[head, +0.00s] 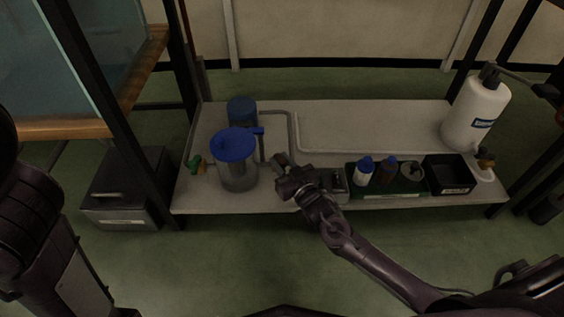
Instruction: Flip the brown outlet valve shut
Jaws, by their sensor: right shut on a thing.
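A clear cylinder (238,176) with a blue lid (235,145) stands on the left part of the low bench. A green-handled valve (195,163) sticks out on its left side, and a blue handle (257,130) shows by the lid. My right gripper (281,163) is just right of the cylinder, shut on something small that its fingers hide. I cannot make out a brown valve on the cylinder. A brownish tap (485,161) shows low on the white canister (476,112) at the right. My left gripper is out of view; only its arm shows at the left edge.
A blue container (242,110) and a grey pipe (291,125) stand behind the cylinder. Small bottles (366,170) sit in a green tray (403,192) beside a black bin (449,175). Dark posts flank the bench (375,113). The bench's back middle is clear.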

